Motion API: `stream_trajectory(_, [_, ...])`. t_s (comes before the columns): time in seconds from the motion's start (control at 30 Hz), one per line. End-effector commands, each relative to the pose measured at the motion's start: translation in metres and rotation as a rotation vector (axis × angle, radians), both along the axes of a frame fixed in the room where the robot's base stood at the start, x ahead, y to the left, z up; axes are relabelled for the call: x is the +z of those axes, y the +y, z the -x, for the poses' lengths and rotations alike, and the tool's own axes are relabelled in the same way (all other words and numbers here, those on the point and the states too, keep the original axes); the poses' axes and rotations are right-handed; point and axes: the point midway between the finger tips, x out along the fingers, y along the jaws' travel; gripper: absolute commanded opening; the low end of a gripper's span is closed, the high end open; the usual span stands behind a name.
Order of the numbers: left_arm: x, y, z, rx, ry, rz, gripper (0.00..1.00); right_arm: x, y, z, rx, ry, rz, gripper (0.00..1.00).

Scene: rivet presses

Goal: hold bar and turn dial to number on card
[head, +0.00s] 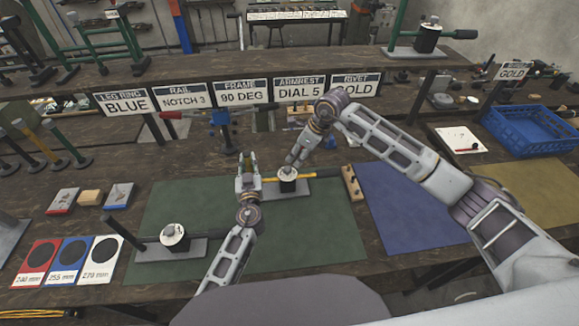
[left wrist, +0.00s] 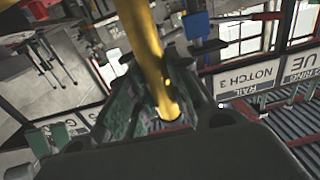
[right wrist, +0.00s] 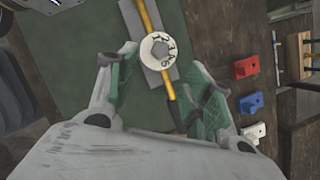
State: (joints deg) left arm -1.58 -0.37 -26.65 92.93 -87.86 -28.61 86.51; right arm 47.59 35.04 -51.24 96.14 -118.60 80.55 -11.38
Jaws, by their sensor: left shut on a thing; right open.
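A yellow bar (head: 302,175) passes through a white dial unit (head: 287,175) on a grey base on the green mat. My left gripper (head: 248,163) is shut on the bar, left of the dial; the bar (left wrist: 150,50) runs between its fingers in the left wrist view. My right gripper (head: 291,164) is open just above the dial. In the right wrist view the dial (right wrist: 158,50) shows several digits around a grey hub, beyond the open fingers (right wrist: 163,78); I cannot tell which digit is set. The card (head: 300,89) reads ARMREST DIAL 5.
A second dial unit (head: 173,235) with a black bar stands at the front left of the green mat (head: 325,235). A wooden block (head: 352,183) with holes is right of the bar. A blue mat (head: 405,205) lies clear at right; a blue crate (head: 530,130) stands beyond.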

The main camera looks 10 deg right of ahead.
Motion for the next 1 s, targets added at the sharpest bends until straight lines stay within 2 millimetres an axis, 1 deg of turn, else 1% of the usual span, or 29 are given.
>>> stream_trajectory(0.03, [-0.001, 0.0, 0.0, -0.001, 0.001, 0.001, 0.0, -0.007, 0.002, -0.001, 0.0, 0.002, 0.0, 0.51])
stream_trajectory(0.3, [-0.001, 0.0, 0.0, -0.001, 0.001, 0.001, 0.0, -0.039, 0.014, -0.008, -0.001, 0.004, -0.001, 0.51])
stream_trajectory(0.6, [-0.001, 0.0, 0.0, -0.001, 0.001, 0.001, 0.0, -0.073, 0.025, -0.016, -0.001, 0.001, -0.001, 0.51])
stream_trajectory(0.8, [-0.001, 0.0, 0.0, -0.001, 0.001, 0.001, 0.0, -0.084, 0.029, -0.019, -0.001, 0.001, -0.001, 0.51])
stream_trajectory(1.0, [-0.001, 0.0, 0.0, 0.0, 0.001, 0.001, 0.0, -0.087, 0.03, -0.02, -0.001, 0.0, 0.0, 0.51])
